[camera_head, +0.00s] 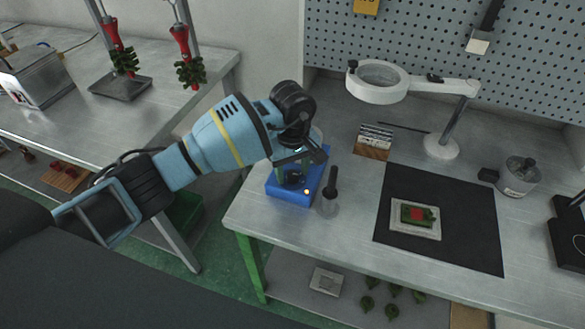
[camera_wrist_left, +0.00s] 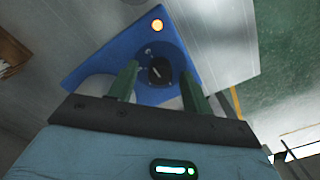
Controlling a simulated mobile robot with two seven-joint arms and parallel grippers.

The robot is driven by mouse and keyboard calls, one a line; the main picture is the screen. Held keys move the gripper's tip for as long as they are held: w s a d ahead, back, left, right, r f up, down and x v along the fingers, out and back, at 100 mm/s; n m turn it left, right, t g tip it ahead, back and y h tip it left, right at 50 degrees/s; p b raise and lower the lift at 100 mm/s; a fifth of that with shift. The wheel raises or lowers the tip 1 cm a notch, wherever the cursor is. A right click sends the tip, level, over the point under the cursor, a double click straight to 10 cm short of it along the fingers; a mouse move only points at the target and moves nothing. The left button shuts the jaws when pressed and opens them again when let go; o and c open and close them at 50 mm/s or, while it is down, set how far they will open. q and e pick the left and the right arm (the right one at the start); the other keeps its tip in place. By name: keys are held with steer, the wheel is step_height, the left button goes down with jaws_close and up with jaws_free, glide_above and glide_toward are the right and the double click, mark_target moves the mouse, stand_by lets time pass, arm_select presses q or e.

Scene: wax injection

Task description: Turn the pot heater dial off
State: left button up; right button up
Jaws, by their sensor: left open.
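The blue pot heater (camera_head: 318,173) stands near the left end of the metal table, partly hidden by my left gripper (camera_head: 293,172). Its orange lamp (camera_head: 307,191) is lit. In the left wrist view, the heater's front face (camera_wrist_left: 92,68) carries a round black dial (camera_wrist_left: 158,71) with a light pointer mark, and the orange lamp (camera_wrist_left: 157,25) glows. My left gripper (camera_wrist_left: 158,76) is open, with one green finger on each side of the dial. I cannot tell whether the fingers touch it. The pot is mostly hidden behind the gripper. My right gripper is out of view.
A black-handled tool (camera_head: 331,183) stands just right of the heater. A black mat (camera_head: 460,248) holds a light plate with a green and red piece. A ring magnifier lamp (camera_head: 375,94) stands behind. Another table (camera_head: 60,125) is at the left.

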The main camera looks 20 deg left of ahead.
arm_select(q)
steer(key=c, duration=1)
steer(key=shift+o, duration=0.2)
